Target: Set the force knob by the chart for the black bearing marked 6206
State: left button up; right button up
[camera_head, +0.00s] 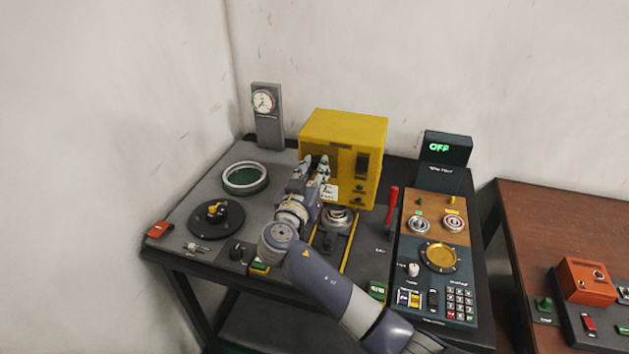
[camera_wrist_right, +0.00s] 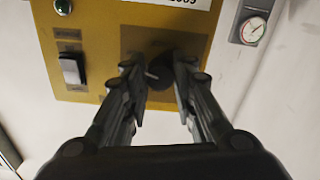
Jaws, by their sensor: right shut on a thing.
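My right gripper (camera_head: 315,163) reaches the front of the yellow box (camera_head: 343,128). In the right wrist view its two fingers (camera_wrist_right: 160,78) are on either side of a dark round knob (camera_wrist_right: 161,70) on the yellow panel, shut on it. The arm and fingers hide this knob in the head view. A small white paper (camera_head: 329,192) with unreadable writing is on the box's lower front. A ring-shaped part (camera_head: 338,217) sits on the slide below the box; I cannot read any marking. The left gripper is not in view.
A grey ring on a green disc (camera_head: 245,178) and a black dial (camera_head: 216,218) lie left of my arm. A red lever (camera_head: 391,205) stands right of it. The control panel (camera_head: 435,258) has a display (camera_head: 440,148) reading OFF. A gauge (camera_head: 264,101) stands behind.

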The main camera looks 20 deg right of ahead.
jog(key=shift+r+n, duration=0.1)
jog(key=shift+n, duration=4.7)
jog(key=o, duration=1.1)
